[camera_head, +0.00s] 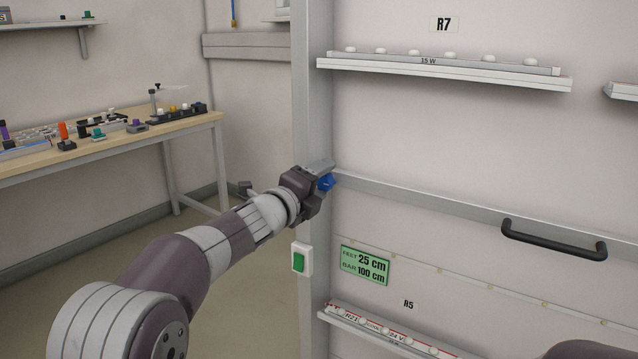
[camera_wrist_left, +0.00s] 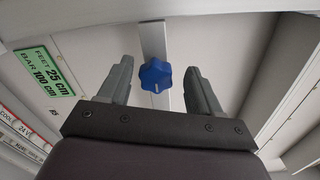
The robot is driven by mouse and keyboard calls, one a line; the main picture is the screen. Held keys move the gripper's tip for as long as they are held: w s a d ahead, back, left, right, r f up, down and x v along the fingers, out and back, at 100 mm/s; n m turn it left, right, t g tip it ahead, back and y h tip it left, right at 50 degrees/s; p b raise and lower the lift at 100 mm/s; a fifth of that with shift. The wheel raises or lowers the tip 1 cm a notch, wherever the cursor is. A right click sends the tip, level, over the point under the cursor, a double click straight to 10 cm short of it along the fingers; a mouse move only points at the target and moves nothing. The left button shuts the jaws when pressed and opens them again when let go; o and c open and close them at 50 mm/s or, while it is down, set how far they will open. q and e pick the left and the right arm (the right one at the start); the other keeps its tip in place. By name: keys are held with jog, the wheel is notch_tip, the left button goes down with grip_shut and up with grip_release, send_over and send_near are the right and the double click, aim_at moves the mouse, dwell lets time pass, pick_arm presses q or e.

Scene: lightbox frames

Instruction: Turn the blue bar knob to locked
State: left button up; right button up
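My left gripper (camera_head: 320,170) is right at the knob. In the left wrist view its two fingers (camera_wrist_left: 159,68) stand apart, one on each side of the knob, with a visible gap on both sides. No lock label is readable near the knob. My right gripper is not in view.
A horizontal rail with a black handle (camera_head: 553,239) runs right of the knob. A shelf (camera_head: 440,72) juts out above. A workbench (camera_head: 190,125) with small parts stands at left.

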pick_arm(q)
jog(key=shift+a+f, duration=0.1)
jog(key=v, duration=1.2)
jog(key=shift+s, duration=0.35)
jog(key=shift+a, duration=0.1)
